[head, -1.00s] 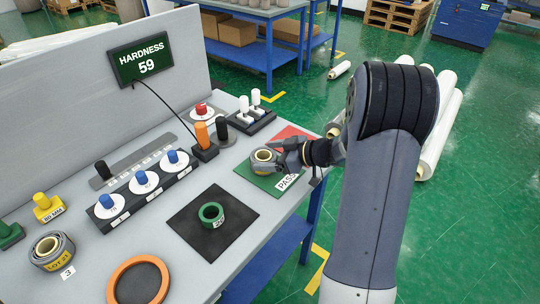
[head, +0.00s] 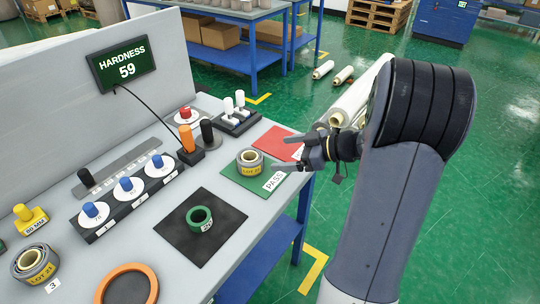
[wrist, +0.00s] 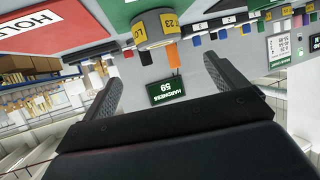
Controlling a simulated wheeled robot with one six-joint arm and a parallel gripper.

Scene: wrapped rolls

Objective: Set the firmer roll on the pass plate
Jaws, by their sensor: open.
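One wrapped roll (head: 250,162), grey with a yellow lot label, sits on the green pass plate (head: 270,182) in the head view. The same roll (wrist: 155,28) shows in the wrist view, beyond the fingertips, with its label reading 23 in part. A second grey roll with a yellow lot label (head: 35,264) lies at the left front beside a tag marked 3. My gripper (head: 308,156) is open and empty, to the right of the roll on the plate and apart from it. The hardness display (head: 124,66) reads 59.
A red hold plate (head: 277,143) lies behind the pass plate. A green ring (head: 200,219) sits on a black mat (head: 222,233). A dial block (head: 127,197), an orange-handled device (head: 187,139) and an orange ring (head: 128,268) share the bench. Rolls lie on the floor beyond.

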